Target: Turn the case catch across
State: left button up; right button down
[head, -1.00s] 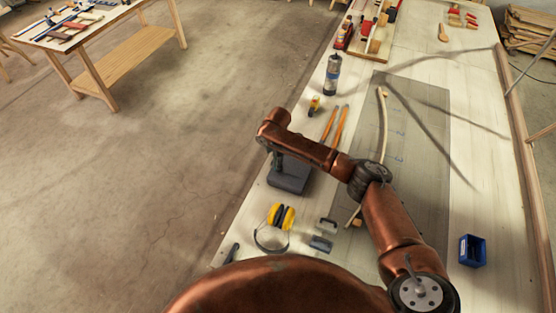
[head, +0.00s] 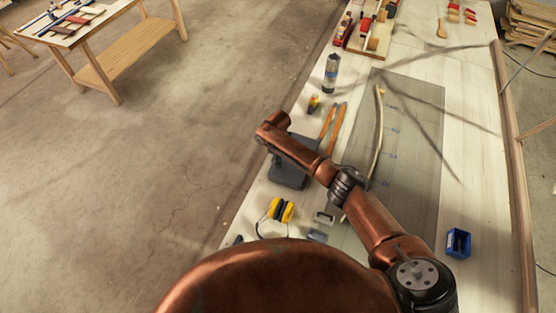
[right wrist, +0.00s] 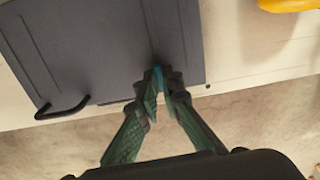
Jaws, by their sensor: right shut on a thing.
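The dark grey case (head: 287,177) lies flat near the left edge of the bench, under the end of my right arm. In the right wrist view its flat lid (right wrist: 95,50) fills the upper left, with a black handle (right wrist: 62,108) at its edge. A small teal catch (right wrist: 158,77) sits at the case's edge, largely hidden by the fingers. My right gripper (right wrist: 164,80) is shut on the catch, its green fingers at both sides of it. How far the catch is turned I cannot tell. My left gripper is not in view.
Yellow ear defenders (head: 281,210) and small grey blocks (head: 324,218) lie nearer me. Orange-handled tools (head: 336,128), a bottle (head: 331,73) and a bent lath (head: 378,130) on a grey mat (head: 410,150) are close by. A blue bin (head: 458,242) stands right.

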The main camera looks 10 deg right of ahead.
jog(key=shift+w+m, duration=0.1)
jog(key=shift+m, duration=0.2)
dwell(0.4)
jog(key=c, duration=2.1)
grip_release()
notch_tip(320, 180, up, 12)
